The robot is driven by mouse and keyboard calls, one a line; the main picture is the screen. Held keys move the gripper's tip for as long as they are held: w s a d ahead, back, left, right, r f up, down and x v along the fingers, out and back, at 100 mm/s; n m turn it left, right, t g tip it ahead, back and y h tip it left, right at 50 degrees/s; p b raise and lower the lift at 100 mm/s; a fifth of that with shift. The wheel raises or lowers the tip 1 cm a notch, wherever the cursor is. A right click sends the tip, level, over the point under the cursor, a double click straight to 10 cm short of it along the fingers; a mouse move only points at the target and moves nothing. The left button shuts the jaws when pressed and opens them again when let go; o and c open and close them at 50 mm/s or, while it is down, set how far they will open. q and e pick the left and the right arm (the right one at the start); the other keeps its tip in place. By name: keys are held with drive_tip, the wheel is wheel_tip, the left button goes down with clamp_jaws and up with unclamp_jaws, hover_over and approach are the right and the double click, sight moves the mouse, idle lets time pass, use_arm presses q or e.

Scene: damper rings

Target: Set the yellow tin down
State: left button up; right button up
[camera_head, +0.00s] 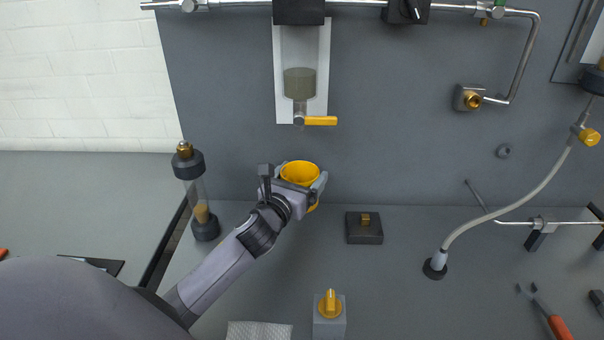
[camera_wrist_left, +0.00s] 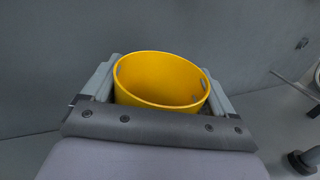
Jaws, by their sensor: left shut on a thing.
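The yellow tin (camera_head: 300,171) is an open-topped round can near the grey back panel, below and in line with the sight glass and its yellow-handled valve. My left gripper (camera_head: 309,190) is shut on the tin, one finger on each side. In the left wrist view the tin (camera_wrist_left: 160,82) sits upright or slightly tilted between the fingers of the gripper (camera_wrist_left: 158,92), and its inside looks empty. Its base is mostly hidden, so I cannot tell whether it touches the bench. My right gripper is not in view.
The valve handle (camera_head: 320,121) is above the tin. A clear cylinder (camera_head: 198,200) stands left. A dark block (camera_head: 364,228) and a grey block with yellow knob (camera_head: 330,315) are on the bench (camera_head: 400,300). A hose (camera_head: 520,198) hangs at right. Bench between these is clear.

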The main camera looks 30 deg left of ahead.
use_arm(q)
drive_tip(key=shift+f+b, duration=2.05)
drive_tip(key=shift+f, duration=0.45)
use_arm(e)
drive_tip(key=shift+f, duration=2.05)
